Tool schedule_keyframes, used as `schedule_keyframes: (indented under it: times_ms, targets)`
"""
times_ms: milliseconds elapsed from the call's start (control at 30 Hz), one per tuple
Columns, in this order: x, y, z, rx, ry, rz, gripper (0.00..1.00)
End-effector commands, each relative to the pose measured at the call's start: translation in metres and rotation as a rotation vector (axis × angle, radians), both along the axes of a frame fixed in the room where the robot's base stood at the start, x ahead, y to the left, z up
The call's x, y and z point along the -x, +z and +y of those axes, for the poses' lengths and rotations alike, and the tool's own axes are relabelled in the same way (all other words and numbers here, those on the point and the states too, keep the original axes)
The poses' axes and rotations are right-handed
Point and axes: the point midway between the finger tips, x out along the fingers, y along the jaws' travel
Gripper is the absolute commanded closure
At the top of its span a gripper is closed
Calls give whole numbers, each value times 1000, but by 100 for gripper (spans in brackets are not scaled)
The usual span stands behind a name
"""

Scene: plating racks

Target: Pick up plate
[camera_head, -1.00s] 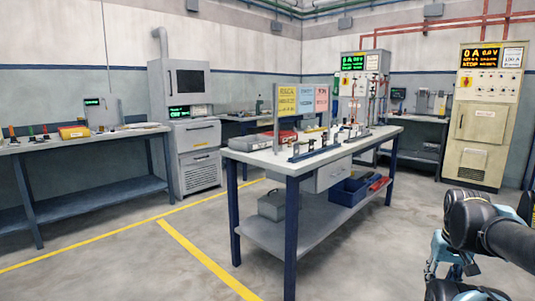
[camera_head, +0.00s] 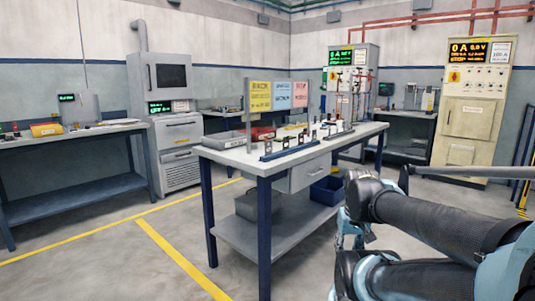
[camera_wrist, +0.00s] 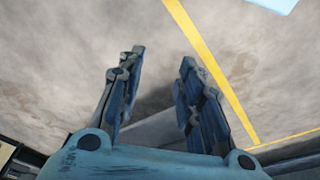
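The central workbench (camera_head: 240,158) carries a blue rail rack (camera_head: 290,150) with several small dark upright pieces along it. They are too small for me to tell which is the plate. My gripper (camera_wrist: 163,60) is open and empty in the wrist view, with its two blue fingers apart above bare floor. In the head view my gripper (camera_head: 350,232) shows only partly, behind my arm at the lower right, to the right of the workbench. No plate shows in the wrist view.
Yellow, blue and red signs (camera_head: 275,96) stand on the bench, beside a grey tray (camera_head: 226,140). A blue bin (camera_head: 327,190) sits on its lower shelf. A side bench (camera_head: 75,140) is at left, and a cream cabinet (camera_head: 468,110) at back right. Floor in front is clear.

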Motion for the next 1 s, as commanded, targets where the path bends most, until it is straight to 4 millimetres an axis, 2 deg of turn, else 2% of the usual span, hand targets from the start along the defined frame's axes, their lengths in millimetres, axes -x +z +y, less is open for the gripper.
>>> schedule_keyframes:
  times_ms: [33, 100, 133, 200, 367, 700, 1000]
  targets:
    - [0, 0, 0, -1, -1, 0, 55]
    - [7, 5, 2, -9, -7, -13, 39]
    - [6, 6, 3, -17, -15, -15, 35]
    - [-1, 10, 9, -49, -44, -20, 35]
    - [-31, 24, 41, -195, -169, -34, 35]
    - [-120, 69, 105, -613, -545, -8, 35]
    - [-206, 110, 144, -984, -870, 111, 35]
